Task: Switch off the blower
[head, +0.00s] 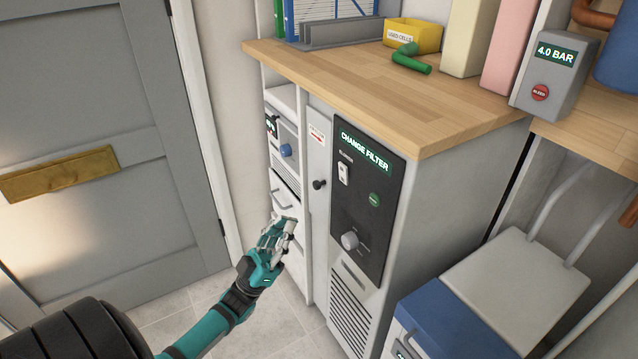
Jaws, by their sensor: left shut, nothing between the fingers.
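The blower control panel (384,215) is a black plate on the front of a light grey cabinet under the wooden top. Its lit display (366,151) reads CHANGE FILTER. A small white rocker switch (343,173) is at the panel's upper left, with a label above it too small to read surely. A green button (374,199) and a silver knob (350,240) are lower down. My left gripper (285,226) is shut and empty, in front of the white drawers, left of the panel and lower than the switch. It touches nothing that I can tell. My right gripper is out of view.
A narrow grey door with a black knob (319,184) is left of the panel. The wooden worktop (400,95) overhangs above. A grey door (95,200) is at left.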

